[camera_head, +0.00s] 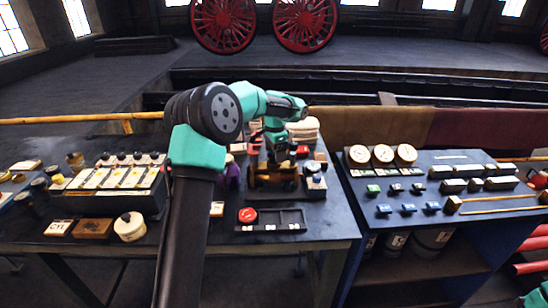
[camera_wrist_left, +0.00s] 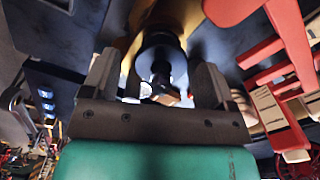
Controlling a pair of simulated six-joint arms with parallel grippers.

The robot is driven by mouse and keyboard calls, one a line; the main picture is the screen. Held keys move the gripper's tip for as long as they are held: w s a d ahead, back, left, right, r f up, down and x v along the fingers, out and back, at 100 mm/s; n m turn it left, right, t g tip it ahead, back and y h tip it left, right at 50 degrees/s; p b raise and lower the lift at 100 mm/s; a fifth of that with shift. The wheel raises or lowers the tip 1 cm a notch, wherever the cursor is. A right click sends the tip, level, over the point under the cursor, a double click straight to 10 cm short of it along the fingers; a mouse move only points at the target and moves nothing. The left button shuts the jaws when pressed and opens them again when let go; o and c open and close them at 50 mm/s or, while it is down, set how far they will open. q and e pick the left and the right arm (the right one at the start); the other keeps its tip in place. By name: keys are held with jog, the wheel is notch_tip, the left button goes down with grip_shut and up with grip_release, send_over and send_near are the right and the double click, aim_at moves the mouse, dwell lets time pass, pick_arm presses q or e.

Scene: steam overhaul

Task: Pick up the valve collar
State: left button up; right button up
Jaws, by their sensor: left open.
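My left gripper (camera_head: 275,155) points down over a brown block-like fixture (camera_head: 262,180) at the back middle of the dark bench. In the left wrist view its two grey fingers (camera_wrist_left: 155,85) stand apart, open. A dark, round, stepped part (camera_wrist_left: 160,55) with a flange and a narrower neck shows between and beyond the fingertips; it may be the valve collar. I cannot tell whether the fingers touch it. In the head view my wrist hides most of that spot, and no collar can be made out there. My right gripper is not in view.
A black tray (camera_head: 285,220) with a red round piece (camera_head: 248,215) lies in front. A rack of pale labelled strips (camera_head: 118,178) stands left, beside a cream round jar (camera_head: 130,227). A second bench at right holds white-faced dials (camera_head: 382,154) and blue knobs (camera_head: 408,208).

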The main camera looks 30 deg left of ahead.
pick_arm(q)
jog(key=shift+f, duration=0.45)
jog(key=c, duration=1.1)
notch_tip(320, 180, up, 10)
jog(key=shift+r, duration=0.1)
dwell(0.3)
dwell(0.4)
